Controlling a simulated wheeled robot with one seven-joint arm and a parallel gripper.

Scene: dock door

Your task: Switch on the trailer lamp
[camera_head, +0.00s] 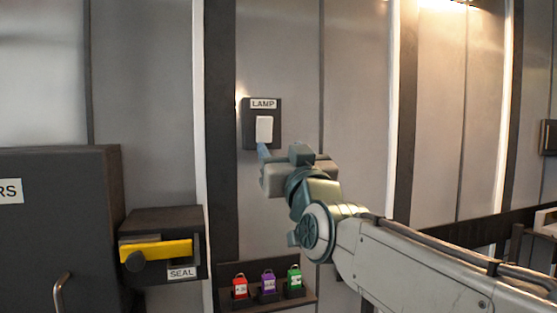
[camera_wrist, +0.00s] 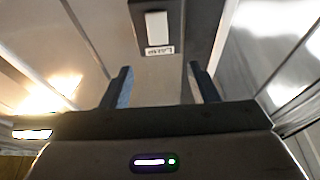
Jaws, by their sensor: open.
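The lamp switch is a white rocker (camera_head: 264,129) on a dark wall plate (camera_head: 247,140) under a label reading LAMP. In the head view my gripper (camera_head: 264,151) is just below the rocker, close to the plate; whether it touches cannot be told. In the wrist view the rocker (camera_wrist: 157,29) and its plate (camera_wrist: 196,14) lie ahead of and between the two fingers. My gripper (camera_wrist: 160,85) is open there, with nothing between the fingers. The far finger is mostly hidden in the head view.
Red, purple and green padlocks (camera_head: 267,283) stand on a low shelf (camera_head: 311,297). A dark cabinet (camera_head: 58,232) fills the left. The wall around the switch is clear.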

